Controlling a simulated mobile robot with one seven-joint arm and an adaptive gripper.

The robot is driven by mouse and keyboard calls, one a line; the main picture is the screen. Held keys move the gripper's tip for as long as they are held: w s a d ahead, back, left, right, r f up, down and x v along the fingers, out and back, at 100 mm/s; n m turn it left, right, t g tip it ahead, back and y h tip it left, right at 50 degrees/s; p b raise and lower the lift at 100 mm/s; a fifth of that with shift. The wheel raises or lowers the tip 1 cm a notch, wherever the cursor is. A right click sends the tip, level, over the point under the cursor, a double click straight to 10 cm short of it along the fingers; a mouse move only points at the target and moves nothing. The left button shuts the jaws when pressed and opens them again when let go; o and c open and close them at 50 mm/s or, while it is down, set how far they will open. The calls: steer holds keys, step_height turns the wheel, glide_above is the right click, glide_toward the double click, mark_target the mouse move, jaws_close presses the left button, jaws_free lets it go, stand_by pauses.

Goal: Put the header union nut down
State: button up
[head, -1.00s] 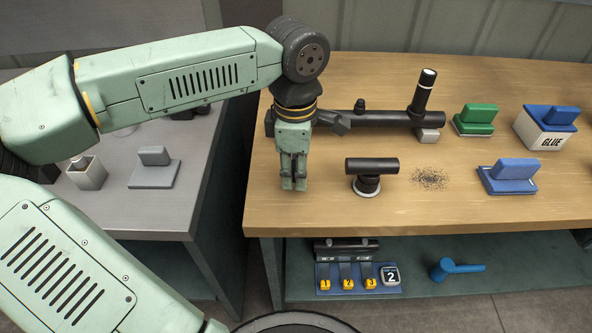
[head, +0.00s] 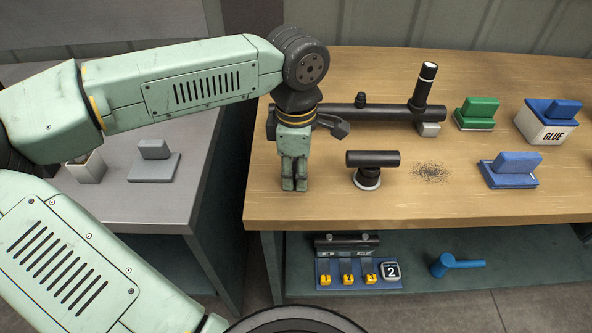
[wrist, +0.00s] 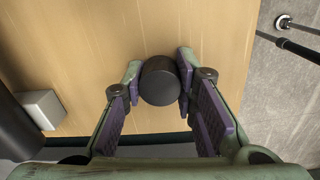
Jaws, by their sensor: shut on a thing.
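My gripper (head: 294,187) points straight down over the left part of the wooden bench (head: 400,208), in front of the left end of the black header pipe (head: 385,113). In the wrist view my gripper (wrist: 158,85) is shut on a dark round piece (wrist: 160,82), which I take to be the header union nut. Its flat round end faces the camera. In the head view the fingers hide the nut. I cannot tell whether it touches the bench top.
A black tee-shaped fitting (head: 372,160) stands right of my gripper, near dark specks (head: 431,172). Blue (head: 509,172) and green (head: 475,113) blocks and a glue box (head: 546,128) are farther right. Bare wood lies in front of my gripper, up to the bench's front edge.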

steer(key=o, duration=0.8)
steer(key=shift+s+f, duration=0.15)
steer(key=shift+f, duration=0.3)
steer(key=shift+o, duration=1.3)
steer(key=shift+f, duration=0.15)
steer(key=shift+r, duration=0.2)
steer(key=shift+r+p, duration=0.3)
steer(key=shift+p, duration=0.2)
step_height(320, 180, up, 13)
steer(key=b, duration=0.1)
steer(key=shift+f, duration=0.15)
